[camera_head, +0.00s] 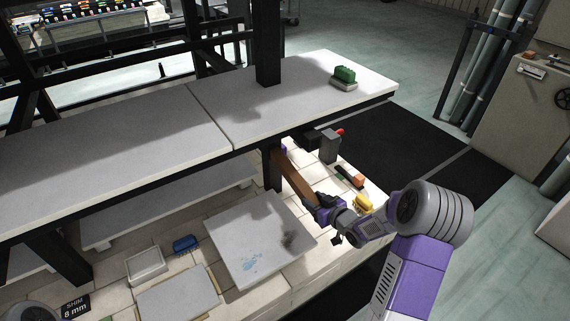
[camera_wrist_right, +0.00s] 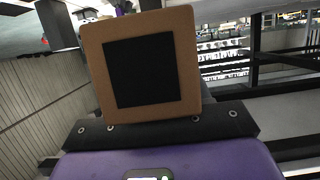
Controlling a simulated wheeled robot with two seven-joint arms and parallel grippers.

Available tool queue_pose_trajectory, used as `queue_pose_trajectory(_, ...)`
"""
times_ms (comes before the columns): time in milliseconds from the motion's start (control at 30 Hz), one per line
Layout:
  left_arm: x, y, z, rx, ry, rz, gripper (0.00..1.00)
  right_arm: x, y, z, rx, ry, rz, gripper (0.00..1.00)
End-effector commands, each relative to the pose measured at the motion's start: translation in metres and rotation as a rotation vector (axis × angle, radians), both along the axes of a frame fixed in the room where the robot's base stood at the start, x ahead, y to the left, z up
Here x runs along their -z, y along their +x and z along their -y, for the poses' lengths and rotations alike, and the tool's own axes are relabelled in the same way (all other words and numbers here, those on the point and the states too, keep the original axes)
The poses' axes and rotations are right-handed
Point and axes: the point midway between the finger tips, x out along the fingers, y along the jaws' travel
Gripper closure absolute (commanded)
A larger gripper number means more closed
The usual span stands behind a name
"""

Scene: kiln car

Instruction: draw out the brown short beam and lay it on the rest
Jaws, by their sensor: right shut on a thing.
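The brown short beam (camera_head: 294,178) shows in the head view below the front edge of the upper slabs. It slants from under that edge toward my right gripper (camera_head: 319,204), which is shut on its near end. In the right wrist view the beam's square brown end (camera_wrist_right: 187,62) faces the camera, with a black square in its middle. My purple right gripper (camera_wrist_right: 156,135) sits just below it. The beam's far end is partly hidden under the upper slab. I cannot tell which thing is the rest. My left gripper is not in view.
A dark post (camera_head: 270,168) stands beside the beam's far end. A grey block (camera_head: 329,147) stands to its right. A yellow thing (camera_head: 362,202) lies near my right wrist. A flat pale plate (camera_head: 258,238) lies at left. Upper slabs (camera_head: 290,95) overhang the deck.

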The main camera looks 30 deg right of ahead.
Motion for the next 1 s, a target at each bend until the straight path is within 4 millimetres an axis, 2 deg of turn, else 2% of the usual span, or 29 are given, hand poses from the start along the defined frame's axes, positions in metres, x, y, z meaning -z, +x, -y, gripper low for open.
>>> queue_pose_trajectory(33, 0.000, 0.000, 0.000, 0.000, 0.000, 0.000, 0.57, -0.002, -0.001, -0.004, -0.014, -0.002, 0.007, 1.00)
queue_pose_trajectory(1000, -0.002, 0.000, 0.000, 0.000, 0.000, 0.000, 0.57, -0.004, -0.039, 0.002, -0.008, -0.003, 0.011, 1.00)
